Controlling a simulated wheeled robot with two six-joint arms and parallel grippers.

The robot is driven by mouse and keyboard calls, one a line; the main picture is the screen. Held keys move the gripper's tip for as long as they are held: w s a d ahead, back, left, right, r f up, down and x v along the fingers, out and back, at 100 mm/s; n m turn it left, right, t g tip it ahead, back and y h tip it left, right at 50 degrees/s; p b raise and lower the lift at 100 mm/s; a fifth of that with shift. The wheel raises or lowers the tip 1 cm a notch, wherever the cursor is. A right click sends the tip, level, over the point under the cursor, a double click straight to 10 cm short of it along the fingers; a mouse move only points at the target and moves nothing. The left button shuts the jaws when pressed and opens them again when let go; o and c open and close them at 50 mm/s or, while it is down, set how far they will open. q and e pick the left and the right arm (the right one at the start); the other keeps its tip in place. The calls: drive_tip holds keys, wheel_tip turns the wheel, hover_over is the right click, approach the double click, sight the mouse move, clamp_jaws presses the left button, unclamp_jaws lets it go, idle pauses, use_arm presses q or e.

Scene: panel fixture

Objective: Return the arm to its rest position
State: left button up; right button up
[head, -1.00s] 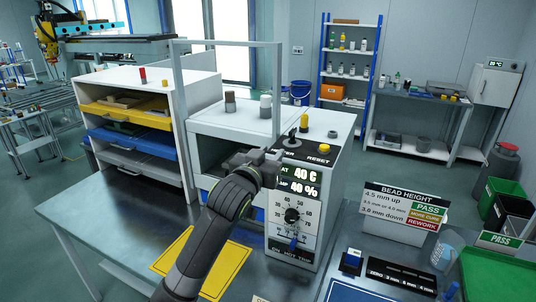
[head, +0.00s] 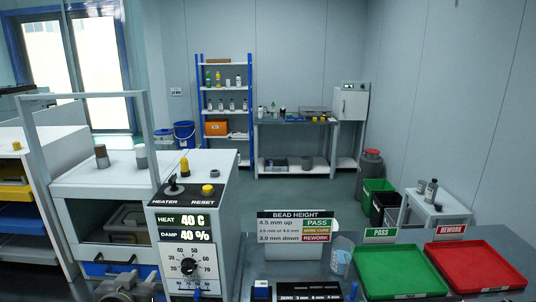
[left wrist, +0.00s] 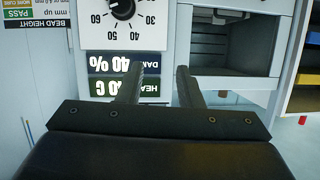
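My left gripper (head: 126,287) shows at the bottom left edge of the head view, in front of the white heater fixture (head: 227,185), partly cut off by the frame. In the left wrist view, which is upside down, its two fingers (left wrist: 158,80) stand apart with nothing between them. The fixture's dial (left wrist: 122,8) and displays lie beyond the fingertips in that view. I see no contact with the panel. In the head view the displays (head: 182,228) read 40 C and 40 %. My right gripper is in neither view.
A bead height sign (head: 294,227), a clear cup (head: 341,256), a green tray (head: 398,291) and a red tray (head: 511,278) are on the bench at the right. The fixture's frame post (head: 147,140) rises at the left. A drawer unit (head: 62,155) stands further left.

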use_arm(q)
drive_tip(key=s+f+g, duration=0.3)
drive_tip(key=s+f, duration=0.3)
drive_tip(key=s, duration=0.5)
drive_tip(key=s+f+g, duration=0.4)
drive_tip(key=s+f, duration=0.2)
drive_tip(key=s, duration=0.6)
drive_tip(key=s+f+g, duration=0.3)
drive_tip(key=s+f, duration=0.3)
drive_tip(key=s, duration=0.5)
wheel_tip(320, 180, down, 28)
drive_tip(key=a+g+b, duration=0.2)
drive_tip(key=b, duration=0.2)
drive_tip(key=s+f+b, duration=0.1)
drive_tip(key=s+f, duration=0.6)
drive_tip(key=f, duration=0.2)
drive_tip(key=s+d+f+b, duration=0.1)
drive_tip(key=s+f+b, duration=0.1)
drive_tip(key=s+f, duration=0.5)
wheel_tip(320, 180, down, 4)
drive_tip(key=shift+s+d+r+g, duration=0.15)
drive_tip(key=shift+d+r+g, duration=0.1)
drive_tip(key=shift+g, duration=0.15)
